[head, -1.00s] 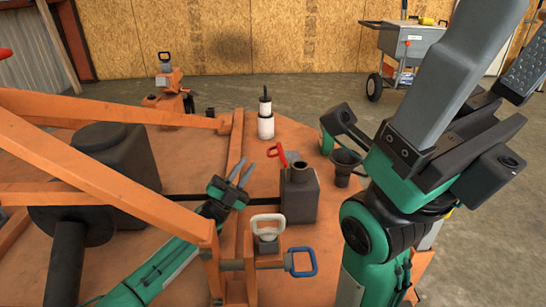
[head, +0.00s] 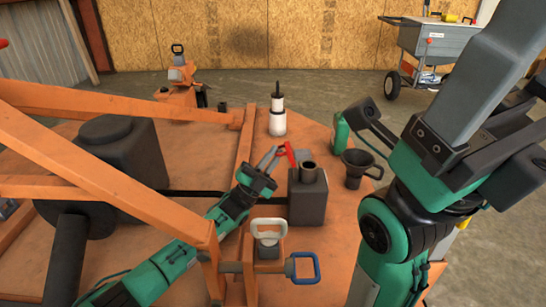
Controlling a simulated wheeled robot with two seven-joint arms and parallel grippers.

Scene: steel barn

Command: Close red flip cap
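The red flip cap (head: 289,154) stands raised, tilted up, beside the short dark neck (head: 308,171) of a dark grey box-shaped tank (head: 307,200) on the orange deck. My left gripper (head: 273,157) is just left of the red cap, its grey fingers slightly apart and pointing toward it. I cannot tell whether a fingertip touches the cap. My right gripper (head: 516,72) is large in the upper right, close to the camera.
Orange beams (head: 110,172) cross the left side of the deck (head: 340,222). A white bottle (head: 277,124), a dark funnel (head: 355,172) and a green container (head: 340,134) stand around the tank. A white handle (head: 268,227) and a blue handle (head: 303,268) are in front.

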